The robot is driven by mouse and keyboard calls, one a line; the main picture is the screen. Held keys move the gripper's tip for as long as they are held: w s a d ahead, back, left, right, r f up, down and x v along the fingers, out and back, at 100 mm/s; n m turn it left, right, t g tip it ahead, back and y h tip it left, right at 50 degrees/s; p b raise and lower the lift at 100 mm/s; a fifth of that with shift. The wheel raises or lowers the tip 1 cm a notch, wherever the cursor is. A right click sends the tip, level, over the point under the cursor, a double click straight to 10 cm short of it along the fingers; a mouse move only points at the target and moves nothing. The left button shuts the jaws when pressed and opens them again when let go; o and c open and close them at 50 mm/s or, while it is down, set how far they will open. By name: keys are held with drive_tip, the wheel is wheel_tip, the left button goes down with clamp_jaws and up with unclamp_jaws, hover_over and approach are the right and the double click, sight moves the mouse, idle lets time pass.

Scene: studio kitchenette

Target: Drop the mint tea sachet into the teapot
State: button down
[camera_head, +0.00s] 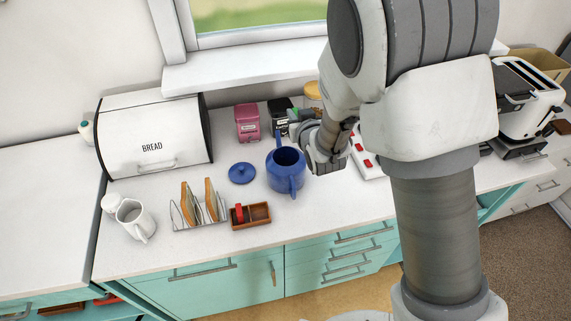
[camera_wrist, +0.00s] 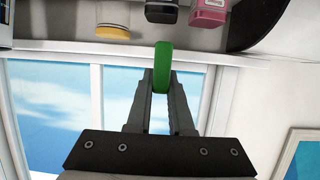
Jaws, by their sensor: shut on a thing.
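The green mint tea sachet (camera_wrist: 162,62) is upright between the two fingers of my gripper (camera_wrist: 161,88), which is shut on it. In the head view a small green patch of the sachet (camera_head: 294,114) shows near my gripper (camera_head: 300,122), behind and above the teapot. The blue teapot (camera_head: 286,178) stands on the counter with its round top opening uncovered. Its blue lid (camera_head: 242,173) lies on the counter to its left. The sachet is apart from the teapot, which the wrist view does not show.
A wooden box (camera_head: 262,214) with a red item stands in front of the teapot, beside a toast rack (camera_head: 185,222). A pink canister (camera_head: 247,124), a dark canister (camera_head: 279,109) and a yellow-lidded jar (camera_wrist: 112,32) stand behind. A white bread bin (camera_head: 150,145) is left.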

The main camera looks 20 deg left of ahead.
drive_tip(key=f, duration=0.1)
drive_tip(key=a+f+b, duration=0.1)
drive_tip(key=f, duration=0.3)
drive_tip(key=shift+s+a+f+b, duration=0.2)
drive_tip(key=shift+s+f+b, duration=0.05)
drive_tip(key=shift+b, duration=0.15)
drive_tip(key=c, duration=0.7)
unclamp_jaws()
drive_tip(key=shift+c, duration=0.2)
drive_tip(key=shift+d, duration=0.1)
